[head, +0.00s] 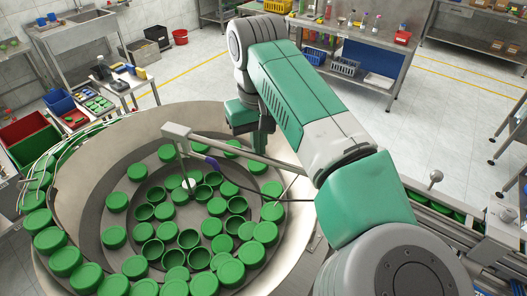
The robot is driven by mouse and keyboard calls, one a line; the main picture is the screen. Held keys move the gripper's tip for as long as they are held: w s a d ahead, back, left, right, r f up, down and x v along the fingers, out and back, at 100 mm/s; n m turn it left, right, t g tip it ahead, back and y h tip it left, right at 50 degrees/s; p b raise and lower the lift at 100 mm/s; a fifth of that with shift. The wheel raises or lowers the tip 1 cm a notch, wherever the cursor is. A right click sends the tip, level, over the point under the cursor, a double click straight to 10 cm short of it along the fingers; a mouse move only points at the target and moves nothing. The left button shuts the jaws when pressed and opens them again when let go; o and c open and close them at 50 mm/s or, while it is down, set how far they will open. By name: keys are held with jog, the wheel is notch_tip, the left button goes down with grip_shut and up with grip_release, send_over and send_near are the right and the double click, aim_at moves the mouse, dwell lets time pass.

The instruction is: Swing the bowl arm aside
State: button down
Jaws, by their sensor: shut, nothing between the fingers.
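The bowl arm (235,145) is a grey bar reaching over the round metal feeder bowl (85,175). Its squared end is at the left, with a thin rod hanging down to a white knob (189,184) above the caps. A purple piece (212,162) with a dark rod or cable shows below the bar. Many green caps (205,192) lie in the bowl, some open side up. My gripper (261,150) points down at the bar's right part, shut and empty. Its fingertips are small and partly hidden, so I cannot tell whether it touches the bar.
My own arm covers the bowl's right side. A cap track (445,208) with a round knob (436,175) runs at the right. A workbench (375,75) with bottles and baskets stands behind. Red and green bins (28,140) are at the left. Open floor lies between.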

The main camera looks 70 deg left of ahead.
jog(key=shift+s+d+p, duration=0.65)
jog(key=shift+s+d, duration=3.3)
jog(key=shift+d, duration=0.35)
notch_tip(320, 180, up, 12)
jog(key=w+a+p, duration=0.1)
jog(key=p, duration=0.8)
jog(key=shift+w+a, duration=0.2)
jog(key=shift+a, duration=0.05)
